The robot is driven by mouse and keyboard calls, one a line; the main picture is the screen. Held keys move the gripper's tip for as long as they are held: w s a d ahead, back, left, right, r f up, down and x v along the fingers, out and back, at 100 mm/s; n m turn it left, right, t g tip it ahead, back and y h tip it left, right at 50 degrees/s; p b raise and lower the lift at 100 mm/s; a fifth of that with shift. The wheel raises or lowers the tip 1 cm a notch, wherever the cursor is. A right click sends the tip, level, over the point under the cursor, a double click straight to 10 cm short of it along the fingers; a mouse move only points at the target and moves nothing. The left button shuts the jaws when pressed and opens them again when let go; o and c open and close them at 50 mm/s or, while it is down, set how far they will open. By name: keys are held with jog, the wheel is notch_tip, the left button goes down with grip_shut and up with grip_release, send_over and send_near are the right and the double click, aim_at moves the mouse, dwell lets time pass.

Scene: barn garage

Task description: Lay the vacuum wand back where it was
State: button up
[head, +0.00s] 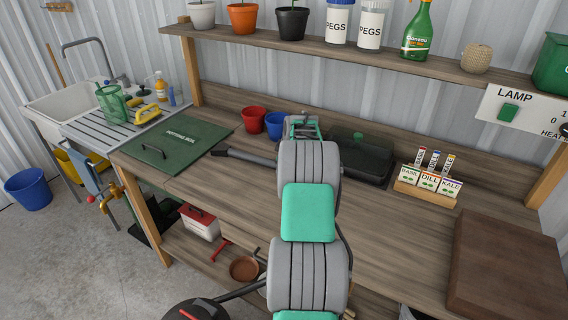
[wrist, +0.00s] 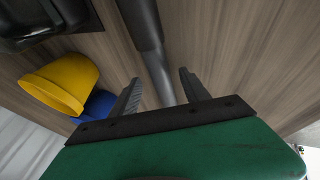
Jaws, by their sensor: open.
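The vacuum wand (head: 250,157) is a dark tube lying on the wooden bench, with its wider end at the left near the green board. Its right part is hidden behind my arm in the head view. In the wrist view the wand (wrist: 146,30) runs from the top edge down between the two fingers of my gripper (wrist: 158,86). The fingers are apart, one on each side of the tube as seen from the wrist, with gaps on both sides. I cannot tell how far they stand above it. The fingertips are hidden in the head view.
Red (head: 254,119) and blue (head: 275,124) pots stand behind the wand; a yellow pot (wrist: 62,84) shows in the wrist view. A dark lidded case (head: 362,158) and seed packets (head: 429,182) are to the right. A brown board (head: 508,265) lies front right.

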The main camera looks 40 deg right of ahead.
jog(key=shift+f, duration=0.1)
jog(key=b+v, duration=0.2)
jog(key=v, duration=0.6)
jog(key=a+r+m+y, duration=0.1)
jog(key=a+r, duration=0.2)
jog(key=a, duration=0.9)
jog(key=a+r, duration=0.3)
jog(key=a, duration=0.9)
jog(key=s+a+f+m+g+y, duration=0.1)
jog(key=s+a+f+m, duration=0.2)
jog(key=s+a, duration=1.7)
jog(key=shift+a+f+g, duration=0.4)
jog(key=shift+a+f, duration=0.15)
jog(key=shift+a, duration=0.5)
jog(key=shift+c, duration=0.4)
